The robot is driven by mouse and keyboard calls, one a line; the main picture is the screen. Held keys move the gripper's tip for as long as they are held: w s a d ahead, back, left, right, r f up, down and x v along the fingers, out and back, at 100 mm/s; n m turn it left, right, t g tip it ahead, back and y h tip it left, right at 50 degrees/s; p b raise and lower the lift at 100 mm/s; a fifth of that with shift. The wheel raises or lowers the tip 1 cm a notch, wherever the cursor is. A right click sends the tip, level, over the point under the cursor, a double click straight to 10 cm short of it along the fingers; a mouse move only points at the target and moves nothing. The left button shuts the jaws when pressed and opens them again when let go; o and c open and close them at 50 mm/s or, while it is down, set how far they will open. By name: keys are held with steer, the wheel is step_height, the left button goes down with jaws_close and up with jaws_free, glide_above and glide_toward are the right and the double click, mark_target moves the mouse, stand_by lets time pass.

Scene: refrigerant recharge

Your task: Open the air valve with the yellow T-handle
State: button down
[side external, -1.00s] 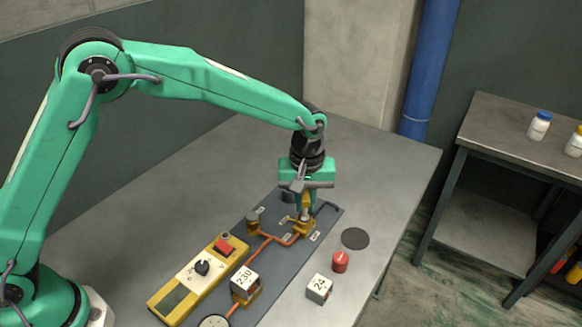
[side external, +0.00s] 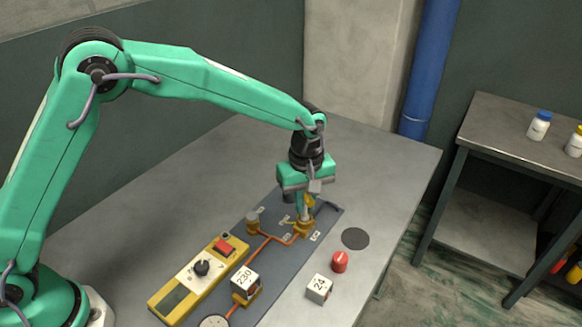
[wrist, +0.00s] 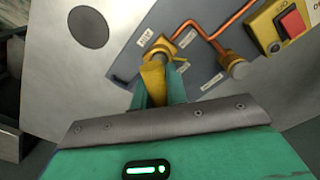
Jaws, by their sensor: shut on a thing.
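The yellow T-handle (wrist: 153,82) shows in the wrist view between my gripper's fingers, on top of a brass valve fitting (wrist: 160,48). In the side view the valve fitting (side external: 303,227) stands on a dark panel (side external: 270,275), and a bit of the yellow handle (side external: 309,201) shows below my wrist. My gripper (side external: 305,209) points down over the valve and is shut on the handle. In the wrist view the fingers of my gripper (wrist: 158,92) lie on both sides of the handle. Part of the handle is hidden by the gripper.
Copper pipe (side external: 268,238) runs across the panel to a grey-capped fitting (side external: 252,218). A yellow control box (side external: 178,296) with red switch and black knob lies left.

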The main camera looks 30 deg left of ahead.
steer(key=shift+n, duration=4.2)
steer(key=n, duration=0.2)
steer(key=shift+s+n, duration=0.1)
steer(key=shift+n, duration=0.2)
steer(key=shift+m, duration=0.7)
steer(key=shift+r, duration=0.15)
